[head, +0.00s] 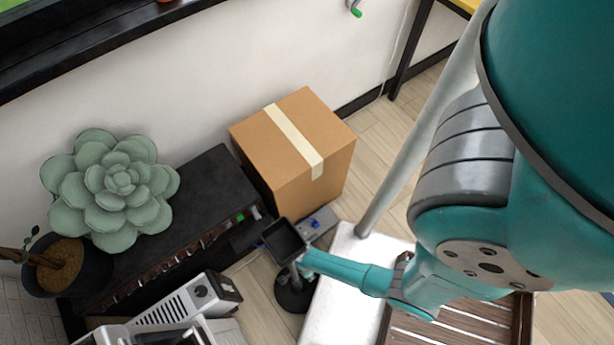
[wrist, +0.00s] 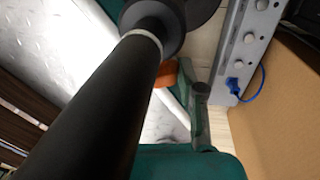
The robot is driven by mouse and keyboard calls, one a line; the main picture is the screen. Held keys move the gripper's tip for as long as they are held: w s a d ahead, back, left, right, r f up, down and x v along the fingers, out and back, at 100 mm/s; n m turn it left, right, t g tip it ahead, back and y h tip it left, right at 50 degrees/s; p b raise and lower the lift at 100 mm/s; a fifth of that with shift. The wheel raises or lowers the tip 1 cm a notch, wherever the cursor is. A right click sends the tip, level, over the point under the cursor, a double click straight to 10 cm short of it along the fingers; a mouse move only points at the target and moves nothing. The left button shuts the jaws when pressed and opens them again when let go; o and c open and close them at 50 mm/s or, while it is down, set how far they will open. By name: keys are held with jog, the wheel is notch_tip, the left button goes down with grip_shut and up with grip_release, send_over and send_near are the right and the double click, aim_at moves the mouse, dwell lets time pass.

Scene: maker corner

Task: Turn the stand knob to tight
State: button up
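The stand shows in the head view as a black square top (head: 284,240) on a short post above a round black base (head: 294,292). My gripper (head: 304,262) is beside the post, just below the top. In the wrist view the thick black post (wrist: 95,110) runs diagonally across the picture. An orange knob (wrist: 166,74) shows just right of the post, partly hidden by it. One teal finger (wrist: 203,115) of my gripper lies close to the knob; the other finger is hidden. I cannot tell whether the fingers touch the knob or how far they are apart.
A power strip (wrist: 247,40) with a blue plug lies on the floor near the stand. A cardboard box (head: 290,145) stands behind it. A low black cabinet (head: 215,175) with a succulent (head: 115,190) is at left. A white surface (head: 345,280) is right of the stand.

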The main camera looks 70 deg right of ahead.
jog(key=shift+w+g+y, duration=0.1)
jog(key=shift+g+y, duration=0.2)
jog(key=shift+w+d+g, duration=0.1)
jog(key=shift+w+g, duration=0.05)
jog(key=shift+g, duration=0.25)
jog(key=shift+f+g+y, duration=0.1)
jog(key=shift+g+y, duration=1.1)
jog(key=shift+g, duration=0.8)
jog(key=o, duration=1.1)
jog(key=shift+o, duration=0.2)
jog(key=shift+w+d, duration=0.1)
jog(key=v, duration=0.7)
jog(key=shift+d, duration=0.2)
